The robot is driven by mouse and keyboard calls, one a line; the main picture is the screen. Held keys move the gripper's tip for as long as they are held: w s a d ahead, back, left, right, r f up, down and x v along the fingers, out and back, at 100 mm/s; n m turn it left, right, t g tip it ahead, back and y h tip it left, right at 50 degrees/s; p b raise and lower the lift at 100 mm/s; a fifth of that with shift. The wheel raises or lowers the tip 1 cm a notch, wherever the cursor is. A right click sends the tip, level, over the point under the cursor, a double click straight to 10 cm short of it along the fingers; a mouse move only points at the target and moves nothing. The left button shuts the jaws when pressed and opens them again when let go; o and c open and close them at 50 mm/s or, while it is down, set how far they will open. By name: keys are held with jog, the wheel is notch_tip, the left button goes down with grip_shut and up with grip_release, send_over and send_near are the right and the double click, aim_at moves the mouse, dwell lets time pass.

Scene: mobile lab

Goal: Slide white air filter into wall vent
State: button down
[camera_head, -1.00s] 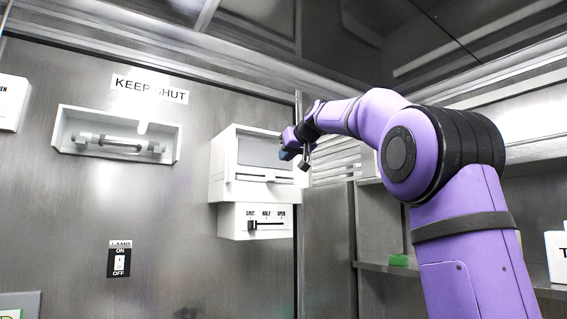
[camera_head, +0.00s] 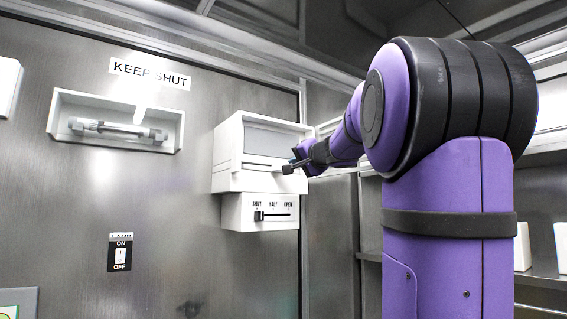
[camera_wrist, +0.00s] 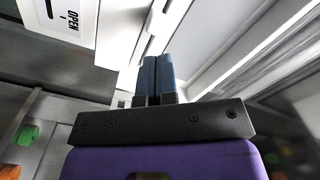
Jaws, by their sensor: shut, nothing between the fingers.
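The wall vent (camera_head: 228,150) is a white box on the metal wall, with a grey panel and a dark slot low on its front. A white panel below it carries a slider (camera_head: 259,216) standing at SHUT. I cannot pick out the white air filter as a separate piece from the vent's white front. My gripper (camera_head: 289,169) is at the vent's lower right front; I cannot tell whether it touches. In the wrist view its blue fingers (camera_wrist: 157,80) are pressed together, with nothing between them.
A recessed handle (camera_head: 118,131) sits under a KEEP SHUT label on the left. A lamp switch (camera_head: 120,252) is below. Shelves with white boxes (camera_head: 522,247) stand at the right, partly behind my arm. A green item (camera_wrist: 27,135) shows in the wrist view.

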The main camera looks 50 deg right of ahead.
jog(key=shift+x, duration=2.9)
jog(key=shift+w+d, duration=0.1)
jog(key=shift+w, duration=0.35)
send_near(280, 165)
jog(key=v, duration=0.5)
jog(key=shift+s+d, duration=0.1)
jog(key=shift+s, duration=0.2)
